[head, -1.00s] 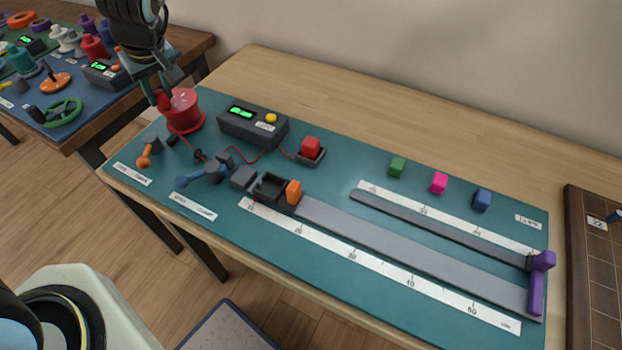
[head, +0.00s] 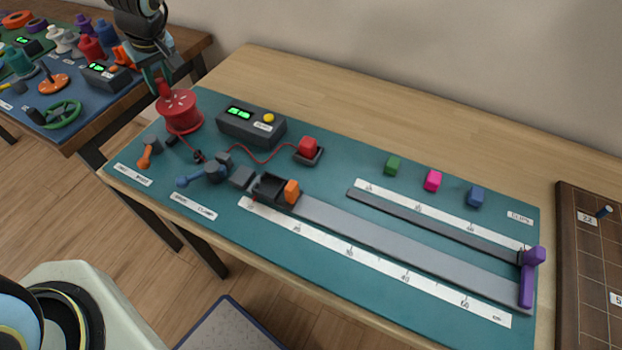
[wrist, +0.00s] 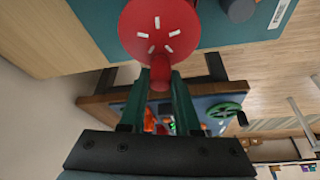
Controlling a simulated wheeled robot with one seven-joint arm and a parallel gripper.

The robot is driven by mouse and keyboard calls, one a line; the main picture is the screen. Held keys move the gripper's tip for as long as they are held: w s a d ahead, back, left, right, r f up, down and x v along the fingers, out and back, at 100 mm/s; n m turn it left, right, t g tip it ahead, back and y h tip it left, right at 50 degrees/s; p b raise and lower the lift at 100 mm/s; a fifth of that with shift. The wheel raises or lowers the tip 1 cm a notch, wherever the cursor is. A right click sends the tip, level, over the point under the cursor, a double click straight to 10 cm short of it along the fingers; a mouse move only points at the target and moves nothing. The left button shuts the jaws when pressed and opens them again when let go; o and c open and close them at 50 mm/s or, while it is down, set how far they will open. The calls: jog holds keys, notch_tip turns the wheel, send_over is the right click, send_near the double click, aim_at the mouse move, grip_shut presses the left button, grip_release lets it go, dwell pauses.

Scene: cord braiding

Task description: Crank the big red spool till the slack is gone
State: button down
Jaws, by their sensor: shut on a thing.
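The big red spool (head: 183,118) stands at the far left of the teal mat. Its red crank handle (head: 163,88) rises at the left rear of its top. In the wrist view the handle (wrist: 160,70) stands between my fingers, at the edge of the spool's face (wrist: 150,38) with white marks. My gripper (head: 160,84) is shut on this handle.
A dark box with a green display and yellow button (head: 252,126) stands right of the spool. Orange (head: 146,157) and blue (head: 192,178) levers lie in front. A long grey track with a purple end piece (head: 530,275) runs right. Bare wood lies behind the mat.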

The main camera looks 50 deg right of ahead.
aim_at(162, 106)
jog(key=d, duration=0.1)
jog(key=s+d, duration=0.1)
jog(key=d, duration=0.1)
jog(key=shift+s+p, duration=0.3)
jog(key=shift+p, duration=0.05)
jog(key=s+b, duration=0.1)
jog(key=s, duration=0.2)
jog(key=shift+f, duration=0.15)
jog(key=s+a, duration=0.1)
jog(key=a, duration=0.1)
jog(key=shift+s+a+b, duration=0.3)
jog(key=shift+s, duration=0.05)
jog(key=a, duration=0.1)
jog(key=w+a, duration=0.1)
jog(key=shift+w+a, duration=0.1)
jog(key=shift+a, duration=0.3)
jog(key=shift+w+a, duration=0.3)
jog(key=shift+w, duration=0.4)
jog(key=shift+s+r+p, duration=0.1)
jog(key=shift+r+p, duration=0.3)
jog(key=shift+p, duration=0.65)
jog(key=shift+f+p, duration=0.15)
jog(key=shift+p, duration=0.85)
jog(key=shift+f, duration=0.1)
